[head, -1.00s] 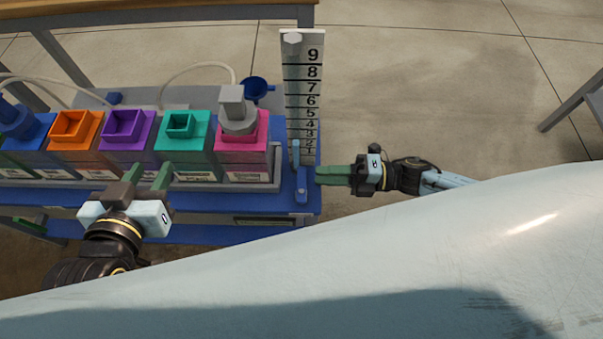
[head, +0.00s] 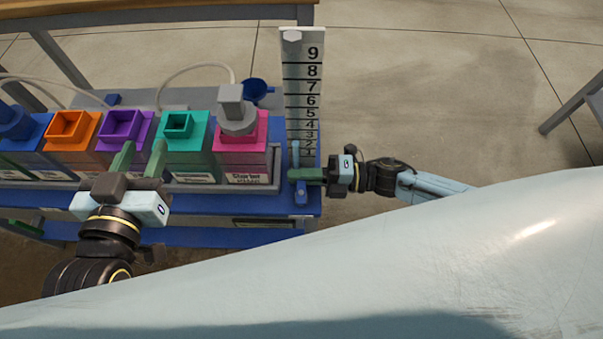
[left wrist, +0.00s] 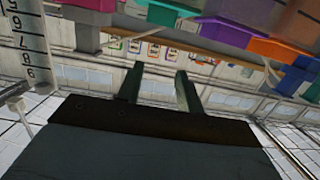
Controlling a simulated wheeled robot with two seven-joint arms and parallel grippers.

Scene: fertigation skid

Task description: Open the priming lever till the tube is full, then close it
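The white calibration board (head: 303,70) stands at the right end of the skid, with numbers rising to 9. It also shows in the left wrist view (left wrist: 27,38). A light-blue column (head: 295,153) shows beside its lowest marks, up to about 3. The blue priming lever (head: 300,196) is at the board's foot, partly hidden behind the green fingers of my right gripper (head: 306,175). Those fingers lie across the lever; whether they are closed on it is unclear. My left gripper (head: 139,160) is open and empty in front of the purple and teal containers; its spread fingers show in the left wrist view (left wrist: 160,87).
Orange (head: 72,128), purple (head: 123,126), teal (head: 183,130) and pink (head: 241,135) topped containers stand in a row on the blue skid. A grey cap tops the pink one. A blue funnel (head: 256,88) stands behind.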

